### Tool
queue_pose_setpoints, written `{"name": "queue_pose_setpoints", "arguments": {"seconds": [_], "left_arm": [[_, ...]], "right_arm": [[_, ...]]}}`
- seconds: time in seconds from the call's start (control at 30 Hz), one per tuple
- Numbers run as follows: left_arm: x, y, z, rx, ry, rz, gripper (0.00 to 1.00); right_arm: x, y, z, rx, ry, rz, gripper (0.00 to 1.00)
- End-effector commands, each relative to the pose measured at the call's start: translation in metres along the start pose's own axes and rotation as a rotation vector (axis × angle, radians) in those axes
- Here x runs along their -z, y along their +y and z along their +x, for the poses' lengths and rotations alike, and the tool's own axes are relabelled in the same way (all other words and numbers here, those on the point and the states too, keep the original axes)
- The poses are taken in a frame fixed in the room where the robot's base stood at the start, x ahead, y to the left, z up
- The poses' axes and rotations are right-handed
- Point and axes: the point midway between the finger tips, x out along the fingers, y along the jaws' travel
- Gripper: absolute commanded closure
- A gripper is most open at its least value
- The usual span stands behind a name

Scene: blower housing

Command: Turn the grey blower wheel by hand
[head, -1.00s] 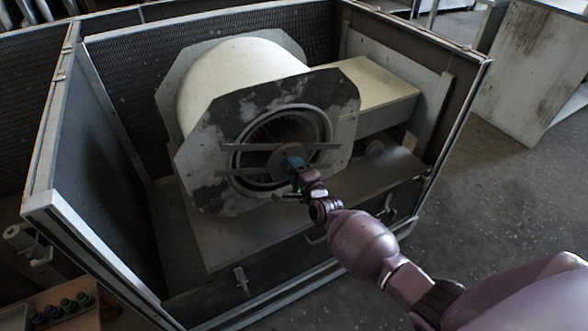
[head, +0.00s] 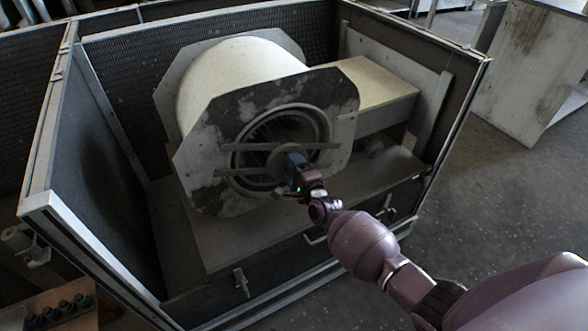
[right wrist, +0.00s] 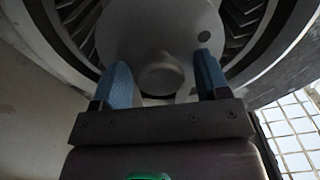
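The grey blower wheel (head: 272,131) sits inside the round opening of the cream blower housing, behind two flat cross bars (head: 284,147). In the right wrist view its grey centre disc (right wrist: 150,22) has a round hub (right wrist: 161,76) and a dark spot, with dark vanes (right wrist: 240,17) around it. My right gripper (head: 293,160) is at the wheel's centre. In the right wrist view its two blue fingers (right wrist: 163,80) stand apart, one each side of the hub, with gaps visible. I cannot tell whether a fingertip touches the disc. My left gripper is not in view.
The blower housing (head: 232,78) stands in an open-topped metal cabinet (head: 113,219) with high walls. A box-shaped duct (head: 375,85) is at its right. A small tray with several dark-topped items (head: 68,308) is at lower left. Bare floor (head: 470,200) lies to the right.

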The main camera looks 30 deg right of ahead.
Motion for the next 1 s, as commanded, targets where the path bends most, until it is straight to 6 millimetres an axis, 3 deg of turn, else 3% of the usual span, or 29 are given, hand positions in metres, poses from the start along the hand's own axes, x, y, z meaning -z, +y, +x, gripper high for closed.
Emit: {"name": "queue_pose_setpoints", "arguments": {"seconds": [0.37, 0.8, 1.0], "left_arm": [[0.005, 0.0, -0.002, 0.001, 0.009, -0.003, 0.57], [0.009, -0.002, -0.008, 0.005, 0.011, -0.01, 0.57], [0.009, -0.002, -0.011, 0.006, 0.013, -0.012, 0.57]], "right_arm": [[0.0, -0.002, -0.012, 0.003, 0.0, 0.0, 0.31], [0.0, -0.003, -0.08, 0.002, 0.0, 0.0, 0.31], [0.0, -0.002, -0.101, 0.002, 0.0, -0.001, 0.31]]}}
